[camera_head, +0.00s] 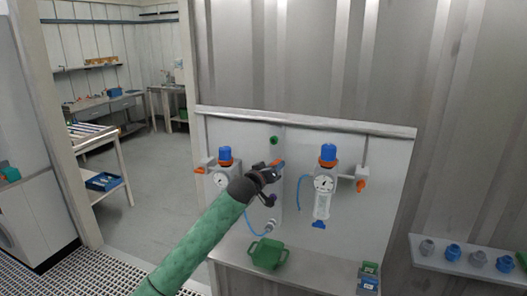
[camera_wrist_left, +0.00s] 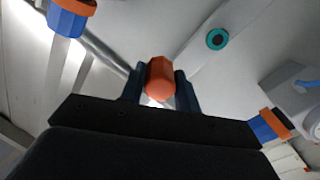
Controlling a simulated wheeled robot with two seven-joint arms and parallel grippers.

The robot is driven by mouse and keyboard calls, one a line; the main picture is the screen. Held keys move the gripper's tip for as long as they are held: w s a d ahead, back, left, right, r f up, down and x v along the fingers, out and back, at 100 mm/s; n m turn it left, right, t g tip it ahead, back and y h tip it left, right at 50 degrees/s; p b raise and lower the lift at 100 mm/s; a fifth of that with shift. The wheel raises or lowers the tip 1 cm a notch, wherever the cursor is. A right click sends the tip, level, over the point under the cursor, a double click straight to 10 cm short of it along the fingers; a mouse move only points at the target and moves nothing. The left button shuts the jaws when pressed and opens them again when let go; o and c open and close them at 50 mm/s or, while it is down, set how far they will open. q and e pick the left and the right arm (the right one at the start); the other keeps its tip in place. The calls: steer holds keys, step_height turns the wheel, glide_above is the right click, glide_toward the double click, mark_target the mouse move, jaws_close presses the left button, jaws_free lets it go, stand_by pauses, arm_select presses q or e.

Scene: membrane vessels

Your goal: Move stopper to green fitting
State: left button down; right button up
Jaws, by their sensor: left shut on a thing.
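My left gripper (camera_head: 274,169) is shut on an orange stopper (camera_wrist_left: 160,80), which sits between its two dark fingers in the left wrist view. In the head view a bit of the orange stopper (camera_head: 280,162) shows at the gripper's tip. The green fitting (camera_head: 274,140) is a small round port on the pale wall panel, just above the gripper in the head view. In the left wrist view the green fitting (camera_wrist_left: 217,39) shows as a teal ring with a dark centre, up and right of the stopper and apart from it. My right gripper is not in view.
Two filter units with blue caps (camera_head: 225,154) (camera_head: 328,152) and gauges flank the gripper on the panel. Orange-handled valves (camera_head: 361,185) stick out beside them. A green container (camera_head: 268,253) stands on the ledge below. Several blue and grey parts sit on a right shelf (camera_head: 470,265).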

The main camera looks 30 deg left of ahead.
arm_select(q)
steer(key=s+a+r+m+y, duration=0.1)
steer(key=a+r+m+y, duration=0.1)
steer(key=r, duration=0.3)
steer(key=shift+s+a+r+m+g+y, duration=0.2)
steer(key=shift+a+r+m+g+y, duration=0.1)
steer(key=shift+a+y, duration=0.6)
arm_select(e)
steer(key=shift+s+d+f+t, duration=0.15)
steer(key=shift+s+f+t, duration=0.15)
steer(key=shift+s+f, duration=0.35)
arm_select(q)
steer(key=shift+w, duration=0.1)
steer(key=x, duration=0.5)
steer(key=shift+w, duration=0.3)
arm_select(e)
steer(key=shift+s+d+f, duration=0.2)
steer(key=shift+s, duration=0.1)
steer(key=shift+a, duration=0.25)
